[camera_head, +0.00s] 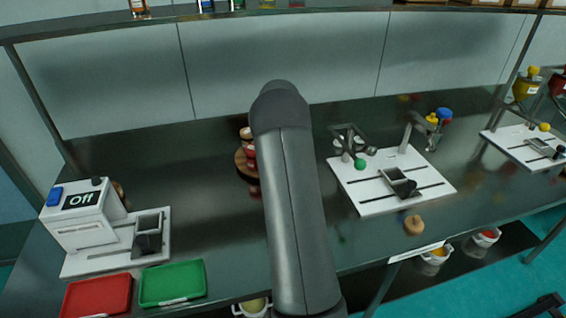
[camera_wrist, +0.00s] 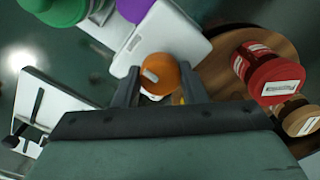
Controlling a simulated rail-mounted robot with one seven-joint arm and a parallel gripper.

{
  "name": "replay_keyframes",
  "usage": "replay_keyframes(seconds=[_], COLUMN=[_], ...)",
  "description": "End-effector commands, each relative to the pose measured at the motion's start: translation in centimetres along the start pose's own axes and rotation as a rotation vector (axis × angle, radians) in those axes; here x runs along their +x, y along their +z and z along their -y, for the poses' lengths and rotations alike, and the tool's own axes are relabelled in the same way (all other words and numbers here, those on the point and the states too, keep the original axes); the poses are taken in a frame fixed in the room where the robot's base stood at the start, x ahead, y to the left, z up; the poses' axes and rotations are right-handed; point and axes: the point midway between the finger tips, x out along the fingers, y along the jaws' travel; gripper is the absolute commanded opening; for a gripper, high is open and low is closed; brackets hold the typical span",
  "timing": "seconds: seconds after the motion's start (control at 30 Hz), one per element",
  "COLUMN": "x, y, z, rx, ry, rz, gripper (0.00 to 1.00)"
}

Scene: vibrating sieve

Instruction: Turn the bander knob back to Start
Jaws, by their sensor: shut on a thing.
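A white slab-like body (camera_wrist: 180,30) lies right behind the knob; I cannot tell how the two join. The mark's setting cannot be read, and no "Start" lettering shows. In the head view, my arm hides my gripper and the knob.
A round wooden stand (camera_wrist: 215,75) with a red-capped jar (camera_wrist: 270,75) is close on the right in the wrist view. In the head view, a white machine reading "Off" (camera_head: 80,215), a red tray (camera_head: 97,296) and a green tray (camera_head: 172,283) stand left; a white-based device (camera_head: 375,190) stands right.

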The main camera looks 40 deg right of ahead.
Motion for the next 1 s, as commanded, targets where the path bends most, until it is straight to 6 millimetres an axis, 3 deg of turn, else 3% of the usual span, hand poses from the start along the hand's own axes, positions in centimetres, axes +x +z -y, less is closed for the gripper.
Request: replay_keyframes(seconds=[0.03,0.1,0.37,0.53,0.67,1.0], x=[-0.1,-0.1,-0.1,-1.2,-3.7,-12.1], y=[0.0,0.0,0.0,-0.1,-0.1,-0.1], z=[0.1,0.0,0.0,0.1,0.1,0.0], rx=[0.001,0.001,0.000,0.000,0.000,-0.001], ry=[-0.002,-0.002,-0.001,-0.002,-0.004,-0.003], rz=[-0.002,-0.001,-0.001,-0.003,-0.004,-0.005], gripper=[0.43,0.59,0.59,0.59,0.59,0.59])
